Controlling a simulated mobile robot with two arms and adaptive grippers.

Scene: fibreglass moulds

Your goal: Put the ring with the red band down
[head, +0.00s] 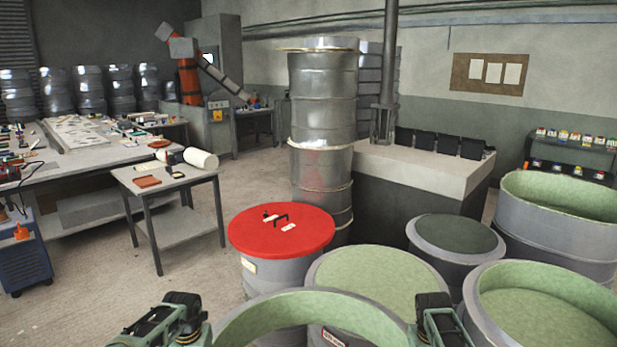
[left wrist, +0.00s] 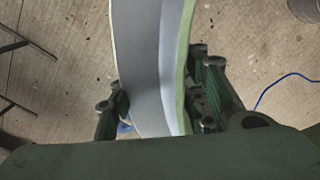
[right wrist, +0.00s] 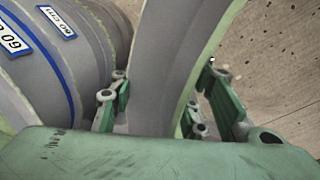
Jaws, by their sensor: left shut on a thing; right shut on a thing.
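A large open ring (head: 300,303), grey outside and pale green inside, is at the bottom of the head view, between my two grippers. No red band shows on its visible part. My left gripper (head: 178,318) is shut on the ring's wall, which runs between its fingers in the left wrist view (left wrist: 150,60). My right gripper (head: 432,316) is shut on the other side of the ring, also seen in the right wrist view (right wrist: 172,60). Bare floor shows beside the ring in the left wrist view. The ring's lower edge is hidden in the head view.
A red-lidded drum (head: 282,232), a green-topped mould (head: 375,275) and several other round moulds stand close ahead and right. A tall metal stack (head: 322,130) rises behind. Blue-bordered labels (right wrist: 58,22) mark a neighbouring mould. A small table (head: 165,178) stands left; floor (head: 100,270) is clear before it.

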